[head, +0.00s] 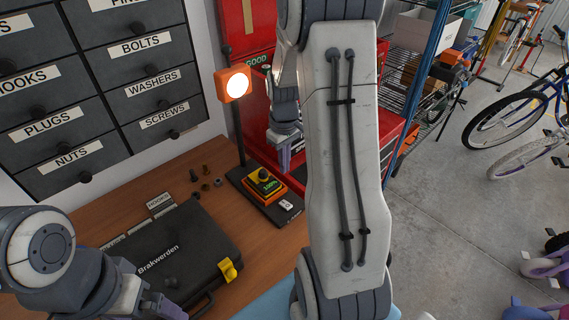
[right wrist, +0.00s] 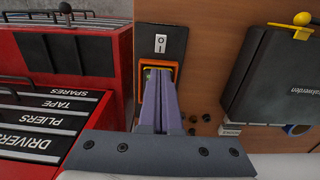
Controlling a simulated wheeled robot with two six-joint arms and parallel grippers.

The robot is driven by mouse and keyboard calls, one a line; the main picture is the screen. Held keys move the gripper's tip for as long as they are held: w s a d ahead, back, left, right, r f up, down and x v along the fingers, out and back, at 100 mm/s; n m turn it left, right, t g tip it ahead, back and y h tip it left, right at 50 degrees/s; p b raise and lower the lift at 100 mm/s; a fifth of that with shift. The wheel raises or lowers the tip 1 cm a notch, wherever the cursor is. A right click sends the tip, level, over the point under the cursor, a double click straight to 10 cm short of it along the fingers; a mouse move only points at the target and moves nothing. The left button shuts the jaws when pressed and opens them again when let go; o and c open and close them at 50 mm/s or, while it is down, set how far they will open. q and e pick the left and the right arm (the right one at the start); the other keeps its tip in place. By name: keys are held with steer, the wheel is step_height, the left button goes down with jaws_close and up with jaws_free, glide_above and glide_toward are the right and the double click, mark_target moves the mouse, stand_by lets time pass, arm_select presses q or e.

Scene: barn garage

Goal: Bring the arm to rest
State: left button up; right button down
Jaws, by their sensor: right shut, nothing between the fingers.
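My right arm (head: 345,150) comes down the middle of the head view. Its right gripper (head: 286,156) shows partly behind the arm, near the red tool cabinet. In the right wrist view the purple fingers of the right gripper (right wrist: 158,75) are together with nothing between them. They overlap an orange-framed control box (right wrist: 177,70), hiding much of it; I cannot tell if they touch it. The control box also shows in the head view (head: 262,185), with a dark knob on top. My left arm (head: 45,255) is folded at the lower left; its fingers are not clear.
A lit orange lamp (head: 235,84) stands on a post beside the control box. A black case (head: 175,250) lies on the wooden bench (head: 190,165), with several small fasteners nearby. Labelled drawers (head: 150,75) are behind. The red cabinet (right wrist: 60,105) adjoins the bench. Bicycles (head: 510,118) stand at right.

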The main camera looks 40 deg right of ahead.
steer(key=s+a+r+n+b, duration=0.1)
steer(key=s+a+n+b, duration=0.15)
steer(key=a, duration=0.85)
steer(key=s+a+r+n+b, duration=0.1)
steer(key=s+a+b, duration=0.15)
steer(key=a, duration=0.75)
steer(key=s+a+n, duration=0.1)
steer(key=s+a, duration=0.3)
steer(key=s, duration=0.3)
steer(key=s+a+n+y+b, duration=0.1)
steer(key=s+a, duration=0.4)
steer(key=s, duration=0.2)
steer(key=shift+n, duration=0.35)
